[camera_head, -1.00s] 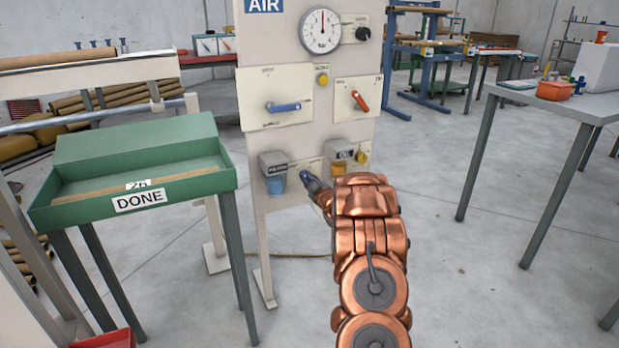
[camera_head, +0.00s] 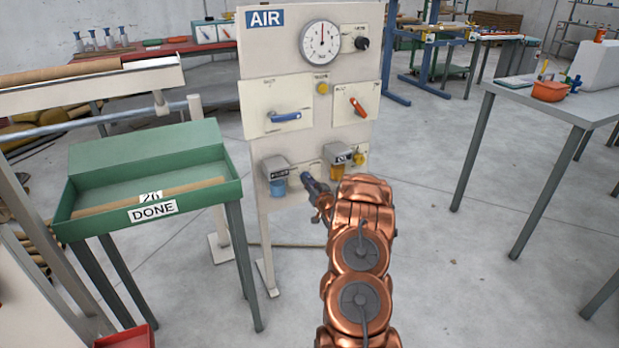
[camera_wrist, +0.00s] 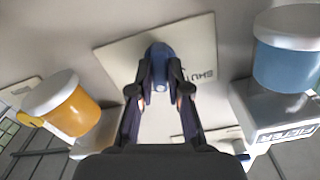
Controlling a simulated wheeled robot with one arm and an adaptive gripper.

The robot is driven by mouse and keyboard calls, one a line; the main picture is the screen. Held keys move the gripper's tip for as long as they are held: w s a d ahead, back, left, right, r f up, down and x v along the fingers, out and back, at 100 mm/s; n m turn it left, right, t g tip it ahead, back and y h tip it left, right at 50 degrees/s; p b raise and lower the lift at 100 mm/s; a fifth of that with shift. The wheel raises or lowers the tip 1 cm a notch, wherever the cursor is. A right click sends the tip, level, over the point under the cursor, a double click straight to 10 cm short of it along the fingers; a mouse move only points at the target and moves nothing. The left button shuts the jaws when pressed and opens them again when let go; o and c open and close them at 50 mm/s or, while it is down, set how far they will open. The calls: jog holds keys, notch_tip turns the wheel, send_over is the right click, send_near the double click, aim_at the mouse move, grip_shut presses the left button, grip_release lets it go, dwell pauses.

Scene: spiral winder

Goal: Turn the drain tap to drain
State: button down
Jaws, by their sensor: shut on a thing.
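The drain tap's blue handle (camera_wrist: 158,58) is between my fingertips in the wrist view, in front of a cream plate (camera_wrist: 115,58) whose lettering is upside down and partly hidden. My gripper (camera_wrist: 159,92) is shut on this handle. In the head view, the blue handle (camera_head: 311,182) shows low on the AIR panel (camera_head: 262,95), right of the filter with its blue bowl (camera_head: 278,187). My gripper (camera_head: 322,202) reaches it from below right, and my copper arm hides part of the area. The tap's exact angle is hard to tell.
Beside the tap is a unit with a yellow bowl (camera_head: 338,172); it also shows in the wrist view (camera_wrist: 75,108). Above are a blue lever (camera_head: 285,117), a red lever (camera_head: 357,107) and a gauge (camera_head: 320,41). The green DONE tray (camera_head: 150,180) stands left.

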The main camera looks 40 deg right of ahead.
jog(key=m+p, duration=0.2)
jog(key=m, duration=0.3)
jog(key=shift+m, duration=0.4)
dwell(0.4)
jog(key=c, duration=1.1)
grip_release()
jog(key=shift+v, duration=6.05)
jog(key=shift+w, duration=0.1)
